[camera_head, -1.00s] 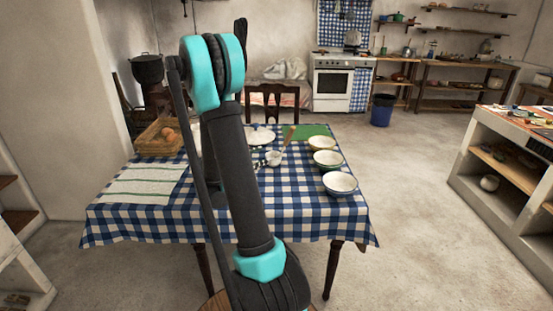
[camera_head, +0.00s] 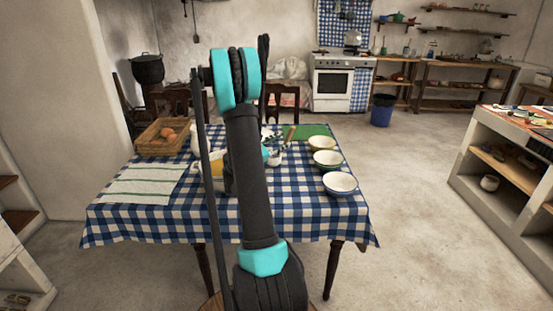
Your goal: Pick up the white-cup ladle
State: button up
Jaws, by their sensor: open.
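The white-cup ladle (camera_head: 275,159) lies on the blue checked tablecloth, just right of my arm. Its white cup is toward me, and its brown handle slants up and right toward the green mat. My gripper (camera_head: 271,149) is at the far side of the table, mostly hidden behind my arm link. A teal and dark part of it shows right beside the ladle's cup, at its upper left. Its jaws are open. I cannot tell whether it touches the ladle.
Three bowls (camera_head: 340,183) stand in a row on the right. A green mat (camera_head: 315,130) lies behind them. A wicker basket (camera_head: 160,146) holds brown round items at left, near a striped towel (camera_head: 142,184). A pale pot with yellow contents (camera_head: 213,165) is partly hidden by my arm.

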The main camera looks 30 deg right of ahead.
aim_at(286, 139)
jog(key=shift+x, duration=2.8)
grip_shut()
